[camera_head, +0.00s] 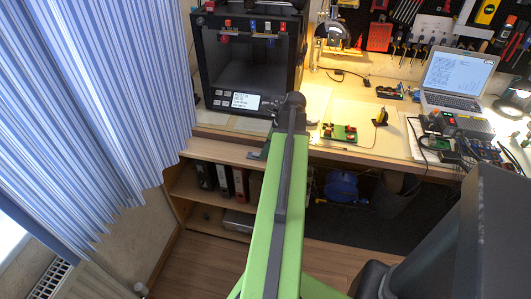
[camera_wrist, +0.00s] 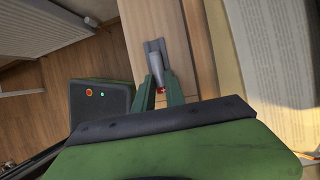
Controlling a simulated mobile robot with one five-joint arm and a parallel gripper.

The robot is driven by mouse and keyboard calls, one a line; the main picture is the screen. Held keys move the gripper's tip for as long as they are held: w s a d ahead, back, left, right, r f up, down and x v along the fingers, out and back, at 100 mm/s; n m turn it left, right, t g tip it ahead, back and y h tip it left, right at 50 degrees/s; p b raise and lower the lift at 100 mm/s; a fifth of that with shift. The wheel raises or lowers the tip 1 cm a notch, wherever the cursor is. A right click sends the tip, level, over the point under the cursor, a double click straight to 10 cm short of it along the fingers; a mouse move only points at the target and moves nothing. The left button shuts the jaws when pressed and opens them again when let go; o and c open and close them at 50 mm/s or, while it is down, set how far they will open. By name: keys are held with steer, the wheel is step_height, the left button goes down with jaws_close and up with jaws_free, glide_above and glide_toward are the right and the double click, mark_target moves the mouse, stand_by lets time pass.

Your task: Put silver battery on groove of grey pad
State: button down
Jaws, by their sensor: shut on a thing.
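In the wrist view, my gripper (camera_wrist: 159,78) has its two green fingers closed on a silver battery (camera_wrist: 157,69). The battery is a small cylinder lying lengthwise between the fingertips, with a red end showing near the palm. The grey pad (camera_wrist: 155,46) is beyond the fingertips at the edge of a wooden surface. The far end of the battery overlaps the pad in the picture; I cannot tell whether it rests in the groove or hovers above it.
A black 3D printer (camera_head: 250,70) stands on the workbench, left of a green board (camera_head: 340,133). A laptop (camera_head: 457,75) is at the right. Shelves with binders (camera_head: 222,181) are below the bench. A striped curtain (camera_head: 90,110) hangs at the left.

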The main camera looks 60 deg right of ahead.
steer(key=c, duration=1.4)
jaws_free()
steer(key=shift+f, duration=0.15)
steer(key=shift+r+p, duration=0.4)
steer(key=p+v, duration=1)
steer(key=v, duration=0.1)
steer(key=shift+s+d+r, duration=0.15)
steer(key=shift+r, duration=0.05)
